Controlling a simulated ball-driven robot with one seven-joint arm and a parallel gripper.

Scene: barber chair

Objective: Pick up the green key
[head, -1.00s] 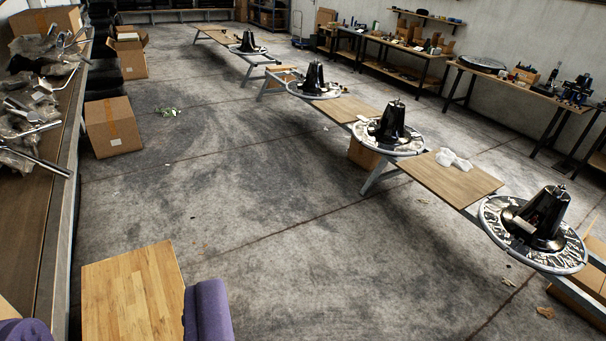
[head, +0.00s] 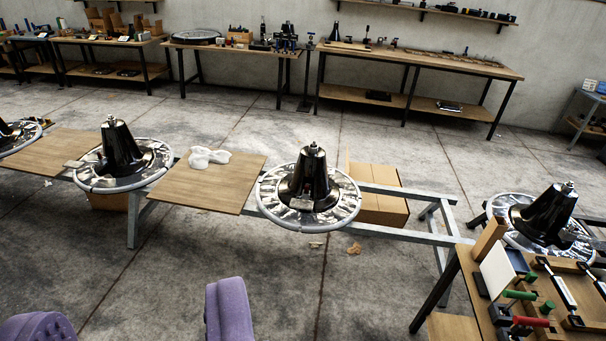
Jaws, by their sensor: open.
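My gripper (head: 134,303) shows as two purple fingers at the bottom left, wide apart, with only floor between them. No green key can be made out for certain. A green-handled tool (head: 520,294) lies on the workbench at the lower right, and a small green piece (head: 548,306) sits beside it. Both are too small to tell whether either is a key. My gripper is well to the left of them and apart from everything.
A workbench (head: 466,268) with several tools, one with a red handle (head: 531,321), fills the lower right corner. A long frame with black cones on round bases (head: 310,186) crosses the middle. A cardboard box (head: 385,205) stands behind it.

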